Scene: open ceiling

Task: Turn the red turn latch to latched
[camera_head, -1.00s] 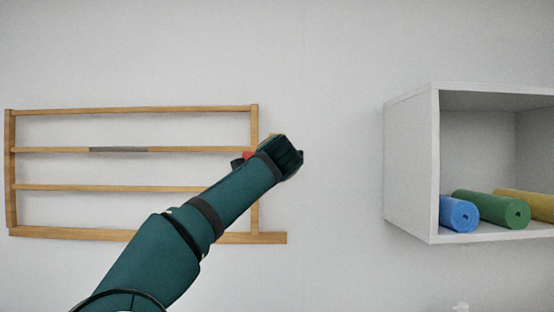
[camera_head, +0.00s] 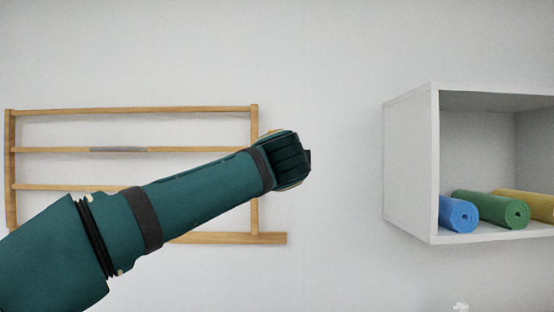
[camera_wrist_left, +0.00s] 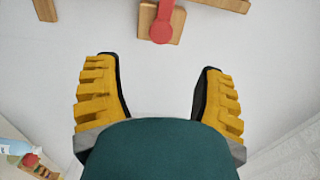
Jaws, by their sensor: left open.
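The red turn latch (camera_wrist_left: 162,25) shows at the top of the left wrist view, mounted on a small wooden block (camera_wrist_left: 176,28). Its red arm runs up from a rounded end and leaves the frame at the top. My left gripper (camera_wrist_left: 157,65) is open and empty, its two yellow-padded fingers spread wide below the latch in the picture, apart from it. In the head view my left arm and hand (camera_head: 285,162) cover the right end of the wooden rack, and the latch is hidden there. My right gripper is in neither view.
The wooden wall rack (camera_head: 130,110) hangs at the left. A white open shelf box (camera_head: 410,165) with blue (camera_head: 458,214), green (camera_head: 490,208) and yellow rolls (camera_head: 528,204) is at the right. Bare wall lies between. Small items (camera_wrist_left: 30,160) show at lower left in the wrist view.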

